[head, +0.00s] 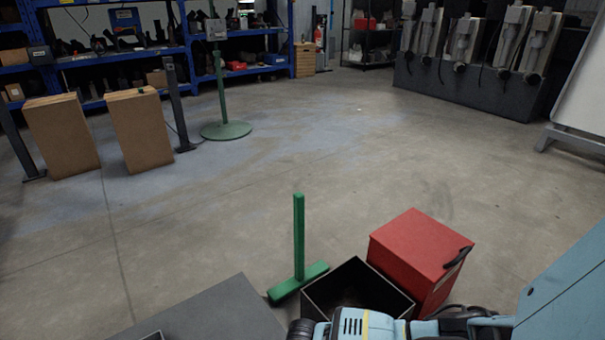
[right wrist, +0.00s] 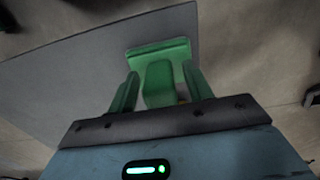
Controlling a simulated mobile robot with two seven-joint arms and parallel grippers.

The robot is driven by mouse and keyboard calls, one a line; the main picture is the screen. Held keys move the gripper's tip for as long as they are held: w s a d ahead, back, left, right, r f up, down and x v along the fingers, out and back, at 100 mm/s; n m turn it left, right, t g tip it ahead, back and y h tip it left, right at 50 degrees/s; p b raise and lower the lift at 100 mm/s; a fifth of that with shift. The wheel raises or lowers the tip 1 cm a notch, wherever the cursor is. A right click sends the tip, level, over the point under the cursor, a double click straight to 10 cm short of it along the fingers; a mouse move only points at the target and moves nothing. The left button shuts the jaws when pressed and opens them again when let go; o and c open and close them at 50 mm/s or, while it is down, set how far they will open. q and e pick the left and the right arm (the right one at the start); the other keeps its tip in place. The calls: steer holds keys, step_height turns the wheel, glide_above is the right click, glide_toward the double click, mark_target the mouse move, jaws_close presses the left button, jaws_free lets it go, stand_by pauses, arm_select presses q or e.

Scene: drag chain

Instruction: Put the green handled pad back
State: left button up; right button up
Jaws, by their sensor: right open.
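A green T-shaped piece, its long handle (head: 299,235) upright on a flat bar (head: 298,282), stands beside a black open box in the head view. No gripper touches it there. In the right wrist view a green piece (right wrist: 158,52) with a crossbar and a thick stem shows between the two fingers of my right gripper (right wrist: 160,70), over a grey plate. I cannot tell whether it is the same piece or whether the fingers touch it. The right gripper is open. Its fingers are outside the head view. My left gripper is not in view.
The black open box (head: 318,302) sits next to a red box (head: 415,245) with a black handle. A grey flat surface (head: 215,312) lies at the lower left. Blue shelves (head: 185,30), brown boards (head: 140,130) and a green post stand far back. The middle floor is clear.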

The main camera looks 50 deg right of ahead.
step_height(320, 180, up, 11)
steer(key=p, duration=0.5)
steer(key=shift+r+p, duration=0.15)
steer(key=shift+p, duration=0.15)
steer(key=shift+r, duration=0.45)
